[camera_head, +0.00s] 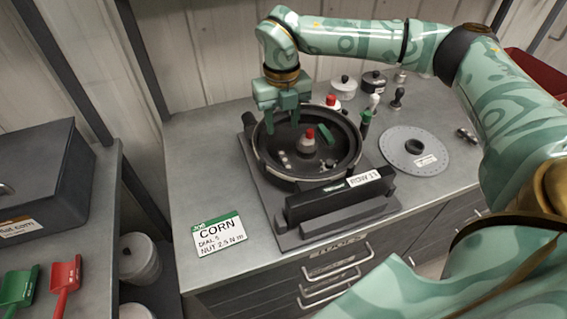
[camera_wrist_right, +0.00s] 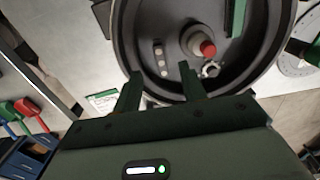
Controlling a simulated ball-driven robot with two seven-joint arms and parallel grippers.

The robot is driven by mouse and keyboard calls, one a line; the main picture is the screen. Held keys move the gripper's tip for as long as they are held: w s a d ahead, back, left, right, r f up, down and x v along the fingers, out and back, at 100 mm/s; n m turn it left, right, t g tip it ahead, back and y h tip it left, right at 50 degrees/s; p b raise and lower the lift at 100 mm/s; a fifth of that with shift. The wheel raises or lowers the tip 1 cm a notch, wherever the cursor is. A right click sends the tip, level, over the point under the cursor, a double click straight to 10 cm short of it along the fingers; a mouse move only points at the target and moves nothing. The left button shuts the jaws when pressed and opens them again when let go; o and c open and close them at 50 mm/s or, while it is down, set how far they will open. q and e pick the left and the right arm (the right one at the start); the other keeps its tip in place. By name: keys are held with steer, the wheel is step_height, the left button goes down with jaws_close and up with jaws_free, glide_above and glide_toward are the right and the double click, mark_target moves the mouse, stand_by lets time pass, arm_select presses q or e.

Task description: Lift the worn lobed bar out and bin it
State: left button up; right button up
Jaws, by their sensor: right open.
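A small grey bar with several pale round spots, which looks like the lobed bar, lies in the dark round meter housing (camera_head: 357,153). It shows left of the red-topped knob in the head view (camera_head: 284,158) and in the wrist view (camera_wrist_right: 160,59). My right gripper (camera_head: 282,123) points down over the left part of the housing, fingers apart and empty. In the wrist view its fingertips (camera_wrist_right: 160,74) are either side of the bar's near end in the picture; the height gap is unclear. My left gripper is out of view.
The red-topped knob (camera_head: 307,144) and a green strip (camera_head: 326,134) are inside the housing. A perforated disc (camera_head: 400,143) lies right. Small canisters stand behind. A red bin (camera_head: 540,73) is at far right; a pale bucket (camera_head: 139,262) stands lower left.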

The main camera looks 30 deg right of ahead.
mark_target(283, 153)
step_height(283, 153, down, 4)
steer(key=shift+r, duration=0.2)
step_height(283, 153, down, 5)
steer(key=shift+a+f+b, duration=0.1)
steer(key=shift+b, duration=0.85)
steer(key=shift+s, duration=0.2)
steer(key=shift+a+f, duration=0.1)
steer(key=c, duration=0.8)
jaws_close()
